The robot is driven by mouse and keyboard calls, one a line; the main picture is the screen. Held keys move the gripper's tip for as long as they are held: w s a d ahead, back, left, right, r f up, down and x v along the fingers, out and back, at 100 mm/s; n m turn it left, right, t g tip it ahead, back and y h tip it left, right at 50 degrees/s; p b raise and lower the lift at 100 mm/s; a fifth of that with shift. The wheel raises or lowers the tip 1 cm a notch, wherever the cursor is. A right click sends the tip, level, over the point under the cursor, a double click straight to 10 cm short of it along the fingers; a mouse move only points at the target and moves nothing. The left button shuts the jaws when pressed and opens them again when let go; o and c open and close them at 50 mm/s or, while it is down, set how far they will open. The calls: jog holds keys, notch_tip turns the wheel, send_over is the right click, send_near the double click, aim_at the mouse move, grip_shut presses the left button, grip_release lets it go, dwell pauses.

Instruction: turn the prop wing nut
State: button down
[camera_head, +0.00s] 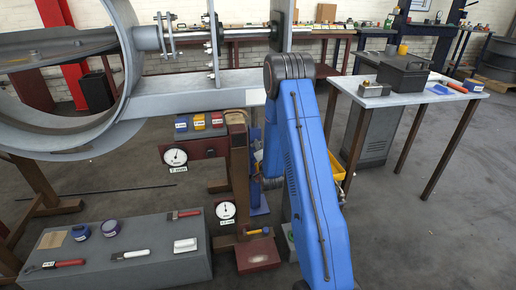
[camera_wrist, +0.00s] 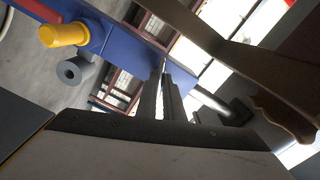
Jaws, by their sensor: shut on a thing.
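In the wrist view my gripper (camera_wrist: 162,72) has its two dark fingers close together, reaching up to a blue bar (camera_wrist: 122,48). They are shut on a small part at the bar, which I take to be the prop wing nut; the fingers hide almost all of it. A yellow knob (camera_wrist: 65,34) sticks out of the bar at the upper left. A grey roller (camera_wrist: 75,72) shows below it. In the head view my blue arm covers the gripper and the wing nut.
A brown post (camera_head: 238,165) stands left of my arm. A large grey ring housing (camera_head: 128,60) is at the upper left. A low grey bench (camera_head: 110,262) with tools is at the lower left. A table (camera_head: 400,95) with a dark box stands at the right. Floor at lower right is clear.

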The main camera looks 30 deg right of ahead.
jog(key=c, duration=1.8)
grip_release()
jog(key=shift+c, duration=0.2)
jog(key=shift+s+a, duration=0.1)
jog(key=shift+s, duration=0.2)
jog(key=shift+s+a, duration=0.2)
jog(key=shift+s, duration=0.45)
jog(key=shift+s, duration=0.1)
jog(key=shift+v, duration=2.9)
